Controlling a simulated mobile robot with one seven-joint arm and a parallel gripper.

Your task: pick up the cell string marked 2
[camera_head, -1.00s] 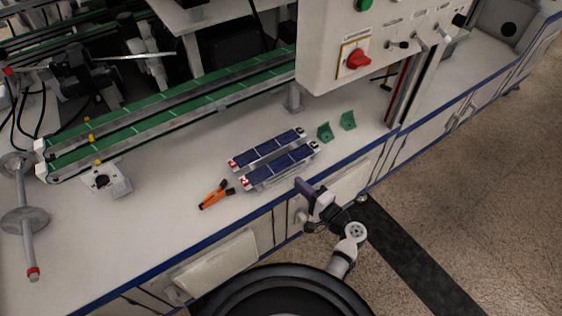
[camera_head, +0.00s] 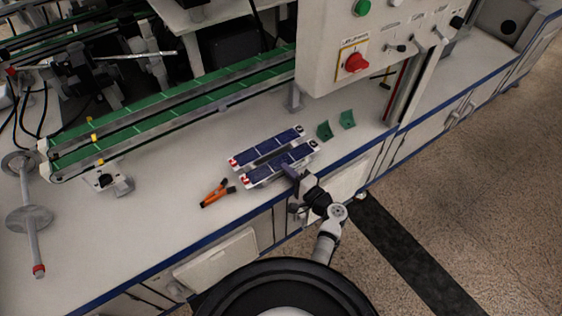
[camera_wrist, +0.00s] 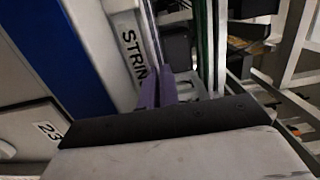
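Two dark blue cell strings lie side by side on pale supports on the bench, each with a red mark at its left end. The back string (camera_head: 266,146) and the front string (camera_head: 268,170) carry markings too small to read. My gripper (camera_head: 287,168), with purple fingers, is at the front string's near edge, toward its right half. In the wrist view, the purple fingers (camera_wrist: 157,90) look close together beside a white plate (camera_wrist: 122,42) lettered "STRIN"; the rest of the lettering is hidden. Whether they touch anything is unclear.
Orange-handled pliers (camera_head: 216,194) lie left of the strings. Two green brackets (camera_head: 335,125) stand to their right. A green conveyor (camera_head: 170,120) runs behind, and a control box (camera_head: 350,40) overhangs at the back right.

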